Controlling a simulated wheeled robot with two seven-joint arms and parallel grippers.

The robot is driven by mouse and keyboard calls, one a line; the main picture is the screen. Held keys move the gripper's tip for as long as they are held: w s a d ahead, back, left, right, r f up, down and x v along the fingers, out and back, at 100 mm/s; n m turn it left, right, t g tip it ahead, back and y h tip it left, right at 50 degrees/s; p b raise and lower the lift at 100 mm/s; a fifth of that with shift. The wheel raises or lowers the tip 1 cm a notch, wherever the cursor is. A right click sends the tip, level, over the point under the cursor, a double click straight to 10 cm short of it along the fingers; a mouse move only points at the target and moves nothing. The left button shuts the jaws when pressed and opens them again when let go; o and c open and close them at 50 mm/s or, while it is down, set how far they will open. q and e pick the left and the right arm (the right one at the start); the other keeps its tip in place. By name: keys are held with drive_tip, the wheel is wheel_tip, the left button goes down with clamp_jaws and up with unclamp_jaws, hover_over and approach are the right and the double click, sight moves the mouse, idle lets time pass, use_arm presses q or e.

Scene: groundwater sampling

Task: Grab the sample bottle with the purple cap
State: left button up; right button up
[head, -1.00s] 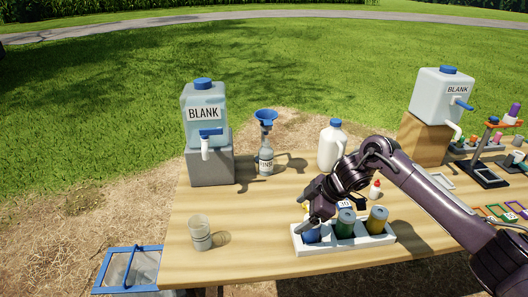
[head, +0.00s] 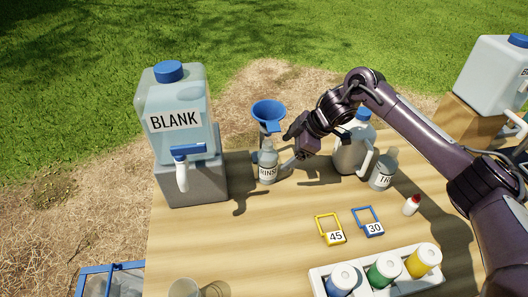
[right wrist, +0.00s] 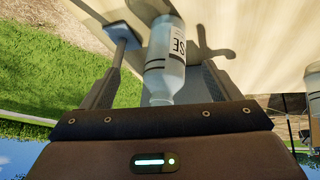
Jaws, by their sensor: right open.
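No purple-capped bottle shows in either view now. My right gripper (head: 276,163) is open at the clear bottle labelled RINSE (head: 267,166), which stands upright on the table. In the right wrist view the RINSE bottle (right wrist: 166,62) lies between the two spread fingers, with its neck toward the palm; I cannot tell whether either finger touches it. My left gripper is not in view.
A blue funnel (head: 268,113) stands close behind the RINSE bottle. A BLANK jug (head: 178,104) on a grey block is left, a white-handled jug (head: 352,150) and another labelled bottle (head: 383,172) right. A white rack (head: 318,279) holds blue-, green- and yellow-topped containers in front.

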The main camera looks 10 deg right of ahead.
sight(272, 162)
drive_tip(key=x, duration=0.5)
drive_tip(key=a+p+x, duration=0.1)
drive_tip(key=x, duration=0.1)
drive_tip(key=shift+s+a, duration=0.2)
drive_tip(key=shift+c, duration=0.2)
drive_tip(key=c, duration=1.1)
drive_tip(key=shift+r, duration=0.1)
drive_tip(key=shift+c, duration=0.2)
